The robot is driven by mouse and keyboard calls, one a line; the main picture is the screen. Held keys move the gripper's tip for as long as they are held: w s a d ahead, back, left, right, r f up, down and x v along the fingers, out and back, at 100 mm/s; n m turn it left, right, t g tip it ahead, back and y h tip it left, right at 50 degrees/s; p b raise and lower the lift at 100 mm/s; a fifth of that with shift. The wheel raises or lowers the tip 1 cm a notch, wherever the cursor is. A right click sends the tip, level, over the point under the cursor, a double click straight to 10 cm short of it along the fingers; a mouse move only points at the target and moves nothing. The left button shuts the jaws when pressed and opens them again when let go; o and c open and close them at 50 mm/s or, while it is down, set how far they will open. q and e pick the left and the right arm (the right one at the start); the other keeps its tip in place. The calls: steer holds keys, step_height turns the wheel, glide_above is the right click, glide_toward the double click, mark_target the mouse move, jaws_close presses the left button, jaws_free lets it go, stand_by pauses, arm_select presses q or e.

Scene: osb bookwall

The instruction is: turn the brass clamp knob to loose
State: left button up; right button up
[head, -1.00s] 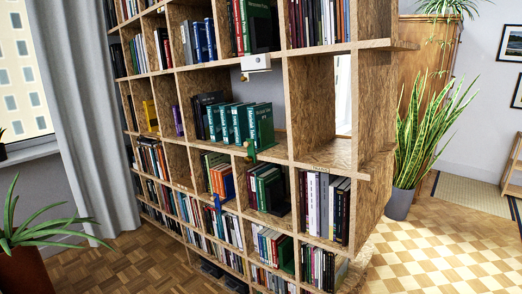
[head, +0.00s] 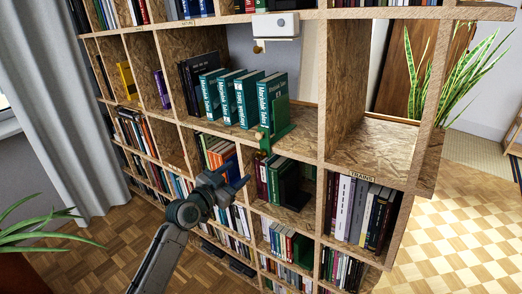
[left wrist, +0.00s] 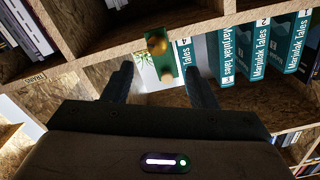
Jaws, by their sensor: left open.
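The brass clamp knob (head: 259,135) sits at the front edge of the shelf, on the green bookend (head: 280,120) beside a row of green books. In the left wrist view the brass knob (left wrist: 156,45) shows in front of the green plate (left wrist: 165,68), beyond and between my fingertips. My left gripper (head: 238,177) is open and empty, below and a little left of the knob in the head view, apart from it. The knob's exact turn cannot be told. My right gripper is in neither view.
A white box (head: 276,25) hangs under the shelf above. The cell to the right (head: 368,140) is empty. A black bookend and books (head: 284,182) fill the cell below.

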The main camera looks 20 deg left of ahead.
mark_target(259, 156)
arm_select(q)
steer(key=x, duration=0.2)
steer(key=p+x, duration=0.1)
steer(key=x, duration=0.1)
steer(key=p+x, duration=0.1)
steer(key=x, duration=0.2)
steer(key=shift+d+r, duration=0.2)
steer(key=shift+d, duration=0.1)
steer(key=shift+p+x, duration=0.35)
steer(key=shift+x, duration=0.65)
steer(key=shift+w+f, duration=0.1)
steer(key=shift+w, duration=0.05)
steer(key=shift+w+d, duration=0.1)
steer(key=shift+c, duration=0.2)
steer(key=c, duration=0.7)
steer(key=shift+c, duration=1.1)
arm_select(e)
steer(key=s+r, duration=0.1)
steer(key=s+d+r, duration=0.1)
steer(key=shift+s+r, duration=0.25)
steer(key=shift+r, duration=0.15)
